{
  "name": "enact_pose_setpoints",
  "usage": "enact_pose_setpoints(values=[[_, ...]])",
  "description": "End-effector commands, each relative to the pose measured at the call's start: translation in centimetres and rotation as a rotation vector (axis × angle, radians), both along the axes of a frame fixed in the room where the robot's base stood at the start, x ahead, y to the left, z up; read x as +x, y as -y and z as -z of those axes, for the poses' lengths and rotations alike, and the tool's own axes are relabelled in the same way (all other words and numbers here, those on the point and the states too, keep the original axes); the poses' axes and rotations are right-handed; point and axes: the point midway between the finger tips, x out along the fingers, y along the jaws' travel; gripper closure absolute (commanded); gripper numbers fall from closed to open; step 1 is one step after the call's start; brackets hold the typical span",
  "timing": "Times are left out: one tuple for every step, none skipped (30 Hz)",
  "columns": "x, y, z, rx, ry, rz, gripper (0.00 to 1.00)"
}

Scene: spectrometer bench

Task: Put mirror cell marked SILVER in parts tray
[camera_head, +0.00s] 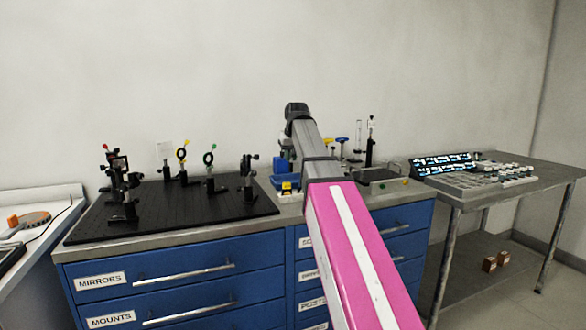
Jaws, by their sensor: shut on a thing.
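My arm reaches from the bottom of the head view up over the bench, with a pink link, a grey link and a dark joint at its far end. My gripper's fingers are hidden behind the arm, so what they hold cannot be seen. A shallow grey tray (384,187), perhaps the parts tray, lies on the bench top right of my arm. No SILVER marking is readable.
A blue bin (281,183) with a yellow and white part at its front sits left of my arm. Posts and knobs (342,142) stand behind the tray. A side table (540,172) at right holds a console (480,180). Blue drawers (180,262) are below the bench top.

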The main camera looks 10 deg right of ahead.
Motion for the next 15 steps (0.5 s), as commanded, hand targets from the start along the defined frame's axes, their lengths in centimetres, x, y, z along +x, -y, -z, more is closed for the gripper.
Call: enact_pose_setpoints(values=[[0.3, 0.5, 0.3, 0.000, -0.001, 0.001, 1.00], [0.4, 0.7, 0.5, 0.000, -0.001, 0.000, 1.00], [0.5, 0.8, 0.6, 0.000, -0.001, 0.000, 1.00], [0.5, 0.9, 0.7, 0.000, -0.001, 0.000, 1.00], [0.6, 1.0, 0.8, 0.000, -0.001, 0.000, 1.00], [0.5, 1.0, 0.9, -0.001, -0.001, -0.001, 1.00], [0.5, 1.0, 1.1, -0.001, -0.001, -0.001, 1.00], [0.5, 1.0, 1.4, -0.001, -0.001, -0.001, 1.00], [0.5, 1.0, 1.8, -0.001, -0.001, -0.001, 1.00], [0.5, 1.0, 2.2, -0.001, -0.001, -0.001, 1.00], [0.4, 1.0, 2.6, -0.001, -0.001, -0.001, 1.00], [0.4, 1.0, 3.2, 0.000, -0.002, 0.000, 1.00], [0.4, 1.0, 3.6, 0.000, -0.002, 0.000, 1.00], [0.4, 1.0, 4.0, 0.000, -0.002, 0.000, 1.00], [0.4, 1.0, 4.4, 0.000, -0.001, 0.000, 1.00]])
